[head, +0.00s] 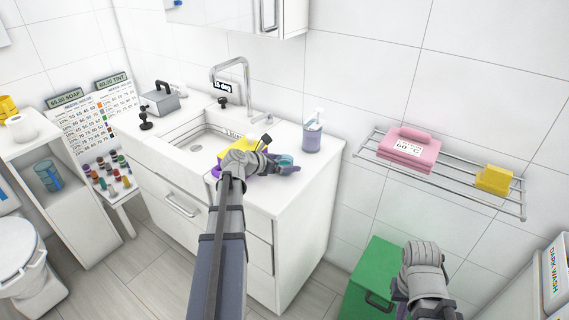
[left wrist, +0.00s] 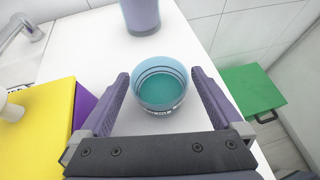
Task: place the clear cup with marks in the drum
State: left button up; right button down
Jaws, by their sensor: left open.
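The clear cup with marks (left wrist: 160,84) stands upright on the white counter, bluish, with ring lines, dark lettering and a teal inside. In the head view the cup (head: 285,159) is partly hidden by my left gripper (head: 283,169). In the left wrist view my open left gripper (left wrist: 160,88) has one purple finger on each side of the cup; I cannot tell whether either touches it. My right gripper (head: 402,296) hangs at the lower right by a green box, its fingers mostly hidden. No drum is clearly visible.
A yellow and purple item (left wrist: 45,118) lies left of the cup. A soap pump bottle (head: 313,133) stands behind it. The sink (head: 200,140) is to the left. A wall rack (head: 450,180) and a green box (head: 375,275) are on the right.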

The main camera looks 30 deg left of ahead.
pick_arm(q)
jog(key=shift+r, duration=0.2)
jog(key=p+v, duration=0.5)
jog(key=v, duration=0.5)
jog(key=shift+s+r, duration=0.15)
jog(key=shift+p+v, duration=0.55)
jog(key=shift+v, duration=0.25)
